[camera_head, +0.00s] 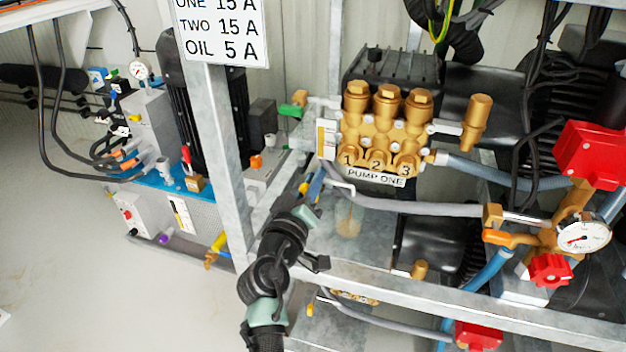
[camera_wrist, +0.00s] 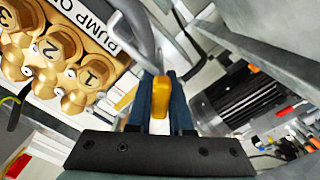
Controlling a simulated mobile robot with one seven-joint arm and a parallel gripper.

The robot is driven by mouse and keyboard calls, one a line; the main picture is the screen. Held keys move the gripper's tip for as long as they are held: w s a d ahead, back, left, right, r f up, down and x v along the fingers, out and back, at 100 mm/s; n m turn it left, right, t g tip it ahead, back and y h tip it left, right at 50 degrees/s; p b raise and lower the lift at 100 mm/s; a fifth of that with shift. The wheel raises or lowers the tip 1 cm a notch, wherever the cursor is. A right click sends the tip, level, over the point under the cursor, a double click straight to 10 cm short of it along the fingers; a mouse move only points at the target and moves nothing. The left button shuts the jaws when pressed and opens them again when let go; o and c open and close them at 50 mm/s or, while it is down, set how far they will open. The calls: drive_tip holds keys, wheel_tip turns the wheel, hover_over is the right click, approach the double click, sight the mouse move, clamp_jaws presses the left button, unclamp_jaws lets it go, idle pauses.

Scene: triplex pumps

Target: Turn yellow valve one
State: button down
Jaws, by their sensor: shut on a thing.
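A small yellow valve handle (camera_wrist: 160,98) sits between the two blue-grey fingers of my gripper (camera_wrist: 161,82) in the wrist view. The fingers are shut on it, one on each side. In the head view my gripper (camera_head: 312,188) is at the left end of pump one, below its label, and a bit of yellow (camera_head: 303,188) shows beside the fingers. The rest of the valve is mostly hidden by my gripper there. Brass pump one (camera_head: 385,130) carries the sign PUMP ONE and outlets marked 1, 2 and 3.
A galvanized frame post (camera_head: 232,150) stands left of my arm, and a frame rail (camera_head: 450,300) crosses in front. A grey hose (camera_head: 420,208) runs right from near my gripper. A pressure gauge (camera_head: 583,236) and red valve knob (camera_head: 550,270) are at right. Floor at left is clear.

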drive_tip(key=shift+f, duration=0.1)
drive_tip(key=c, duration=1.1)
unclamp_jaws()
drive_tip(key=p+v, duration=0.2)
drive_tip(key=v, duration=1.1)
drive_tip(key=shift+p, duration=0.4)
